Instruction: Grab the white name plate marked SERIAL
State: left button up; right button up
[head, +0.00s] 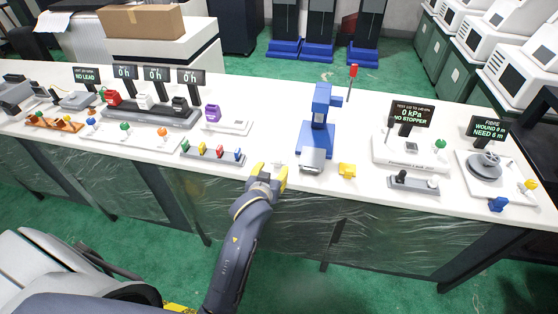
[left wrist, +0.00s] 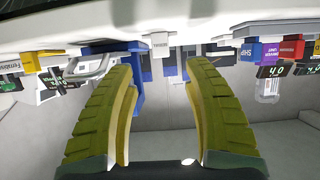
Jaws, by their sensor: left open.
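A small white plate (left wrist: 159,47) with dark lettering too small to read for certain shows upside down in the left wrist view, ahead of and between my fingers. In the head view a small white piece (head: 277,163) lies near the table's front edge, just past the fingertips; it looks like the same plate. My left gripper (head: 268,172) is open and empty at the front edge of the table, with its yellow fingers on either side of a clear gap (left wrist: 160,100). My right gripper is out of view.
A blue press (head: 318,125) stands behind and to the right, with a yellow piece (head: 347,170) beside it. A rack of coloured pieces (head: 212,153) is to the left. A pressure station (head: 408,150) and a reel station (head: 485,168) stand farther right on the white table (head: 270,110).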

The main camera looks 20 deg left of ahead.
aim_at(277, 161)
pick_arm(q)
jog(key=shift+x, duration=4.5)
grip_shut()
